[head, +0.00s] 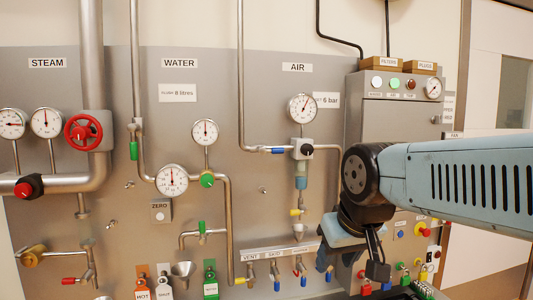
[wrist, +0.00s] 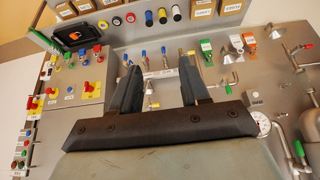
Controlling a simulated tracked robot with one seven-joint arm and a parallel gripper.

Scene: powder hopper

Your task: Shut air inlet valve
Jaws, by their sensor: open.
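Under the AIR label (head: 297,68), a valve with a blue lever (head: 278,150) sits on the horizontal air pipe, left of the regulator with a black knob (head: 306,149). The blue lever lies along the pipe. I take this for the air inlet valve; no label on it can be read. My gripper (head: 325,262) is low and to the right of that valve, well apart from it, in front of the lower panel. The air inlet valve cannot be made out there.
A row of small coloured-lever valves under a manifold strip (head: 272,254) lies left of my gripper. A pressure gauge (head: 302,108) stands above the regulator. A grey cabinet (head: 395,118) is behind my arm. Steam pipes with a red handwheel (head: 83,132) are at left.

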